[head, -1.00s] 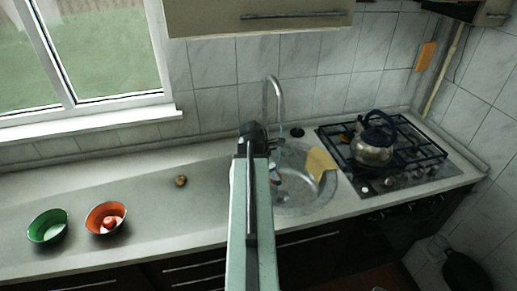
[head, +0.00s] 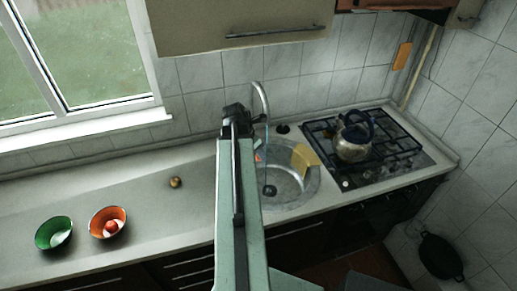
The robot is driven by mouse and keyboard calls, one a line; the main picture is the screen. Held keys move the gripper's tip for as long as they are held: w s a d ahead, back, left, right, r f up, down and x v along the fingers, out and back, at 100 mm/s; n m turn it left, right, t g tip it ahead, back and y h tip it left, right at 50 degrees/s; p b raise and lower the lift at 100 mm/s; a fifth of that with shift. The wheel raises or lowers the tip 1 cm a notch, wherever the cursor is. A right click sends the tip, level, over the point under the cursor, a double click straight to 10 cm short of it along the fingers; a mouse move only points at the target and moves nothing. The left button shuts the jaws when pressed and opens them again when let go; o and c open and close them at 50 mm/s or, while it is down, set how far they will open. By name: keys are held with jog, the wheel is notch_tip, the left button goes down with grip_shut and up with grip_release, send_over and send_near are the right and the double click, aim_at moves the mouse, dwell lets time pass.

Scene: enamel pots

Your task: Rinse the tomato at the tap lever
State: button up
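A red round thing that looks like a tomato (head: 111,226) lies in the orange bowl (head: 95,224) on the counter at left. The tap (head: 262,98) arches over the round steel sink (head: 297,200) right of my arm. A thin pale-blue streak (head: 266,135) hangs below its spout. A small red patch (head: 257,157) shows at the sink's left edge, just beside my arm; I cannot tell what it is. The dark end of my arm, with my gripper (head: 237,116), is left of the tap. Its fingers are not clear, and any load is hidden.
A green bowl (head: 47,238) with a pale thing in it stands left of the orange bowl. A small brown round thing (head: 175,182) lies on the counter. A yellow cloth (head: 303,158) hangs at the sink's rim. A kettle (head: 354,146) stands on the hob at right.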

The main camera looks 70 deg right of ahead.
jog(key=w+d+f+b, duration=0.1)
jog(key=d, duration=0.5)
jog(key=w+d+f+b, duration=0.1)
jog(key=w+d, duration=0.1)
jog(key=d, duration=0.5)
jog(key=shift+w+f+b, duration=0.15)
jog(key=shift+f+b, duration=0.15)
jog(key=shift+f, duration=0.05)
jog(key=shift+d, duration=0.1)
jog(key=shift+s+d, duration=0.1)
jog(key=shift+s, duration=0.5)
jog(key=shift+w, duration=0.1)
jog(key=shift+w, duration=0.45)
jog(key=shift+s, duration=0.15)
jog(key=shift+s, duration=0.45)
dwell(0.4)
